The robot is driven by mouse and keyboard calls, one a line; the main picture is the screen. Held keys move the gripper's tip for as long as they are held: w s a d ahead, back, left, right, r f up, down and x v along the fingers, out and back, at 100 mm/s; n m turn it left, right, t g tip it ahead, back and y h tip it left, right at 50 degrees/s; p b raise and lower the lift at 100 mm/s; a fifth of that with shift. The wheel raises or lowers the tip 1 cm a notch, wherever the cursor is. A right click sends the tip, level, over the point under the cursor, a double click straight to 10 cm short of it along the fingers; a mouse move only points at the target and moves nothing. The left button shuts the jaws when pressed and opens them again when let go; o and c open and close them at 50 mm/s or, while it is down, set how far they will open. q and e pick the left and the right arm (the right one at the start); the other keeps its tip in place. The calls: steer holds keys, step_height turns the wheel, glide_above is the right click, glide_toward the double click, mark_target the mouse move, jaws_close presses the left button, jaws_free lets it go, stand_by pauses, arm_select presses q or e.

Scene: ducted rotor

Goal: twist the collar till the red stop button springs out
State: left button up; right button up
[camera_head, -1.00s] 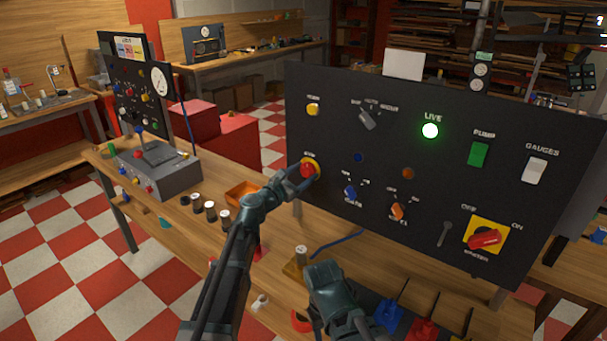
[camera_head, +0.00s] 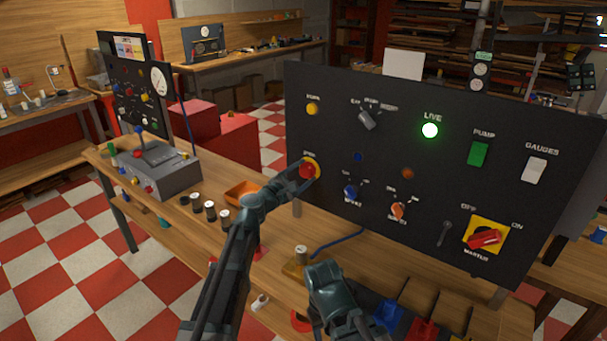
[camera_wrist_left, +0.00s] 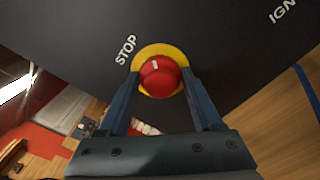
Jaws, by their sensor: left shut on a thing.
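The red stop button (camera_head: 307,170) sits on a yellow surround at the left side of the black panel (camera_head: 330,120). In the left wrist view the red button (camera_wrist_left: 160,77) shows a small white mark near its top, with the yellow surround (camera_wrist_left: 152,50) behind it and the label STOP beside it. My left gripper (camera_head: 303,178) has one finger on each side of the button and is shut on it; the fingers (camera_wrist_left: 160,82) also show in the wrist view. My right arm shows low in the head view, but its fingertips are not clear.
The panel also carries a lit green LIVE lamp (camera_head: 430,130), a green pump switch (camera_head: 478,154), a white gauges switch (camera_head: 534,170) and a red master switch (camera_head: 484,239). An orange tray (camera_head: 241,192) and several dark cylinders stand on the bench to the left.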

stand_by(0.4)
arm_select(q)
steer(key=o, duration=1.4)
steer(key=shift+c, duration=0.2)
steer(key=v, duration=1.3)
steer(key=shift+s+a, duration=0.25)
steer(key=shift+s, duration=0.1)
